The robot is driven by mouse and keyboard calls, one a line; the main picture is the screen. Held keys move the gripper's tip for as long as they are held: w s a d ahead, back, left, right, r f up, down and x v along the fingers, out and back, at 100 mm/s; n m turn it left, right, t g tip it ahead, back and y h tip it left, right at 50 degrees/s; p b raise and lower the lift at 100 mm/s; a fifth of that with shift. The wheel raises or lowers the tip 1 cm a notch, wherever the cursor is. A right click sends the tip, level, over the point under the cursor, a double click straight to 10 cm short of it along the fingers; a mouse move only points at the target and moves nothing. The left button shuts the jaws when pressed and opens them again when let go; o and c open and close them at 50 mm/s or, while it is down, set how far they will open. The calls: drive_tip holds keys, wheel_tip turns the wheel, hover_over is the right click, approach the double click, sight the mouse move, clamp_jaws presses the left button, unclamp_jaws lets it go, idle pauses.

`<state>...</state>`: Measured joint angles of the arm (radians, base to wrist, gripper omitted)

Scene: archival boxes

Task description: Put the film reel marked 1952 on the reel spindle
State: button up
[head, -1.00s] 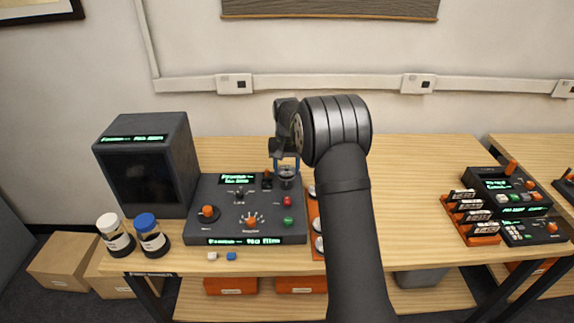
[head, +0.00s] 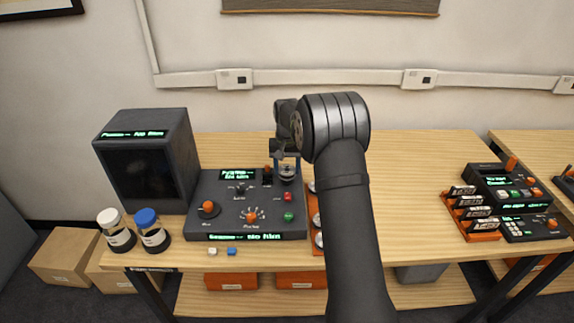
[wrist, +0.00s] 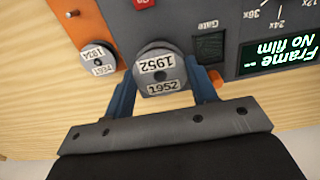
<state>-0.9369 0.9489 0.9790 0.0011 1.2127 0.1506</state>
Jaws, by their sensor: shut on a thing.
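The film reel marked 1952 (wrist: 160,72) is a silver disc between the two blue fingers of my gripper (head: 287,165). My gripper is shut on it and reaches down over the back right corner of the dark console (head: 220,222). The reel also shows in the head view (head: 287,172). The reel spindle is not visible; whatever is under the reel is hidden by it, so I cannot tell whether the reel is seated or held above. The console's small screen (wrist: 278,57) reads "No film".
An orange rack (wrist: 92,22) right of the console holds other silver reels, one marked 1934 (wrist: 97,57). A dark monitor (head: 150,165) and two capped bottles (head: 117,232) stand left. The table (head: 420,170) is bare between my arm and the devices at right.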

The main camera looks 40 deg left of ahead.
idle(0.4)
drive_tip(key=shift+f, duration=0.8)
drive_tip(key=shift+f, duration=0.35)
idle(0.4)
drive_tip(key=o, duration=1.1)
drive_tip(key=shift+c, duration=0.2)
drive_tip(key=shift+r, duration=3.55)
